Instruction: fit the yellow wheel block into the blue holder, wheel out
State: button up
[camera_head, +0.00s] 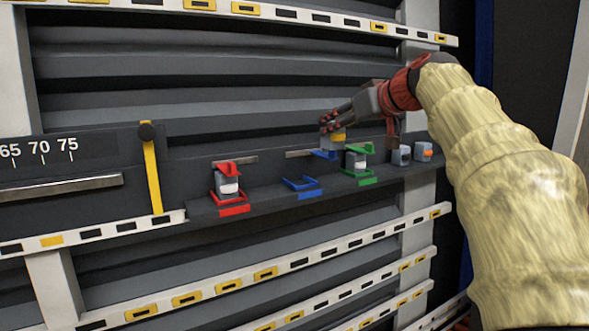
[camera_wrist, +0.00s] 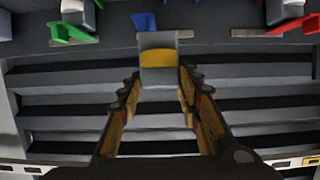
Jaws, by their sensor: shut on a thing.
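My gripper (camera_head: 338,118) is shut on the yellow wheel block (camera_head: 333,140), a grey block with a yellow band. In the wrist view the block (camera_wrist: 159,58) sits between the two fingertips (camera_wrist: 160,85), yellow band across its middle. The wheel cannot be made out clearly. The blue holder has a lower bracket (camera_head: 302,189) on the ledge, which looks empty, and a blue upper piece (camera_head: 325,154) above it to the right. The block is in front of or just above that upper piece; contact cannot be told. Part of the blue holder shows in the wrist view (camera_wrist: 144,22).
A red holder (camera_head: 233,210) with a grey block stands to the left, a green holder (camera_head: 366,181) with a block to the right. A yellow lever (camera_head: 152,172) is at the left.

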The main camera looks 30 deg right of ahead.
jog(key=w+a+f, duration=0.1)
jog(key=w+f, duration=0.1)
jog(key=f, duration=0.1)
jog(key=w+a+f+p, duration=0.1)
jog(key=w+a+f, duration=0.1)
jog(key=w+f, duration=0.1)
jog(key=w+a+f, duration=0.2)
jog(key=w+f, duration=0.1)
jog(key=f, duration=0.1)
jog(key=shift+w+f+p, duration=0.1)
jog(key=shift+f+p, duration=0.1)
jog(key=shift+p, duration=0.15)
jog(key=shift+f, duration=0.2)
jog(key=shift+f+b, duration=0.2)
jog(key=shift+b, duration=0.1)
jog(key=o, duration=0.9)
jog(key=shift+r, duration=0.1)
